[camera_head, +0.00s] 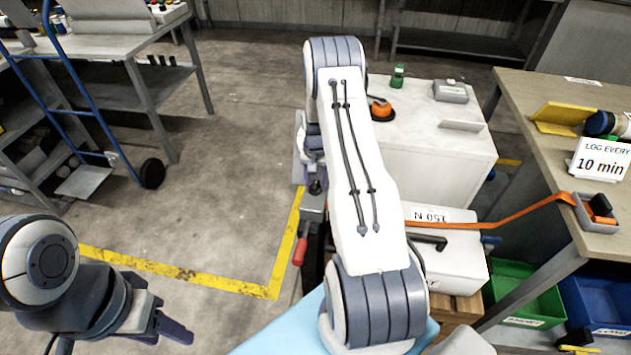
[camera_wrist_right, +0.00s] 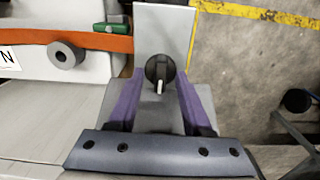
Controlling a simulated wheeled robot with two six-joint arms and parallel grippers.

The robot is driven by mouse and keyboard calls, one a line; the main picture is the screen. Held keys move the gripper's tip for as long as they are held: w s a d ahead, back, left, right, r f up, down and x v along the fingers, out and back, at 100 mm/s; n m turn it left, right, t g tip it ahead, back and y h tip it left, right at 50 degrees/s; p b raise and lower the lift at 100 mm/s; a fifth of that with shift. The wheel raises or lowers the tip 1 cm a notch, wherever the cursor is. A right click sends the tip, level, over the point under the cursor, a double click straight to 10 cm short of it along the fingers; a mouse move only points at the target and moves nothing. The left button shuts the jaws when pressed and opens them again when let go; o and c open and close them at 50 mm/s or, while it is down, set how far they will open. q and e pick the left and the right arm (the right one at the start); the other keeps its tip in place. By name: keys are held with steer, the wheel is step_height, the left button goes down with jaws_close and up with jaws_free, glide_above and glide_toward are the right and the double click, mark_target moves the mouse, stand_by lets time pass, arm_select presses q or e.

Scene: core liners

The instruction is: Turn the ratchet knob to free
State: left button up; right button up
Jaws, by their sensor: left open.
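The ratchet knob (camera_wrist_right: 160,72) is a round black knob with a white pointer, mounted on a grey plate in the right wrist view. The pointer points toward the bottom of the picture. My right gripper (camera_wrist_right: 159,84) is open, its two purple fingers lying on either side of the knob with a visible gap on each side. I cannot tell how deep the fingertips reach beside it. In the head view my right arm hides most of this area. My left gripper (camera_head: 168,322) is open and empty over the floor at lower left.
An orange strap (camera_head: 510,210) runs from the white box marked 150 N (camera_head: 455,260) to the workbench (camera_head: 540,95) at right. A white cabinet (camera_head: 440,140) stands behind my right arm. A blue hand truck (camera_head: 75,95) stands at left; the floor between is clear.

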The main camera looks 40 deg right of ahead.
mark_target(316, 184)
steer(key=shift+r, duration=0.1)
step_height(316, 184, up, 10)
steer(key=shift+r, duration=0.15)
stand_by(0.6)
